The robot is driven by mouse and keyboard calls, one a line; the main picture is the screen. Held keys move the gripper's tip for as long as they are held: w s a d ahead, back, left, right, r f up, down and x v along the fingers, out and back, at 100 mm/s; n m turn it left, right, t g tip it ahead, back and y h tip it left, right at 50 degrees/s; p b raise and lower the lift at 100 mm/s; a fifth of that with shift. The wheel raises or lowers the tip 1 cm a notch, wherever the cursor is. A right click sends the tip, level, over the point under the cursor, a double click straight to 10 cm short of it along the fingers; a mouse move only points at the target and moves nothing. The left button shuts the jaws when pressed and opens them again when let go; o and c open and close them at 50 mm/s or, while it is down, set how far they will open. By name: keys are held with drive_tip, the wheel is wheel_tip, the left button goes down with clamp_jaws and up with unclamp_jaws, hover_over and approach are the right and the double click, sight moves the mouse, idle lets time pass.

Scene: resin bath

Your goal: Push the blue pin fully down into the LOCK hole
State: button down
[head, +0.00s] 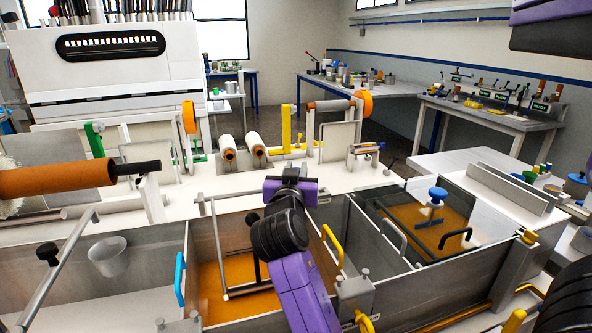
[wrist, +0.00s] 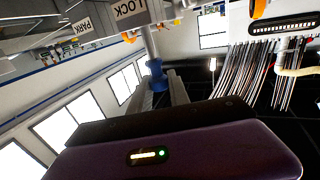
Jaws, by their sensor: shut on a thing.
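In the wrist view, the blue pin (wrist: 155,70) is between the two fingers of my gripper (wrist: 160,88), which is shut on it. A pale shaft runs from the blue head up to the edge of a plate with the LOCK label (wrist: 128,8). A length of shaft shows between head and plate; I cannot tell whether its tip is in the hole, which is hidden. A PARK label (wrist: 81,28) is to the left of LOCK. In the head view, my purple and black wrist is over the middle bath; the fingers and pin cannot be made out there.
The middle bath (head: 190,250) holds amber resin and a wire frame. A right bath (head: 480,270) has a blue knob (head: 437,193) on a stem. Yellow handles (head: 333,246) and a blue handle (head: 180,278) stand up from the rims. An orange roller (head: 60,180) is at left.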

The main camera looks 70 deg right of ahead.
drive_tip(key=shift+f, duration=0.25)
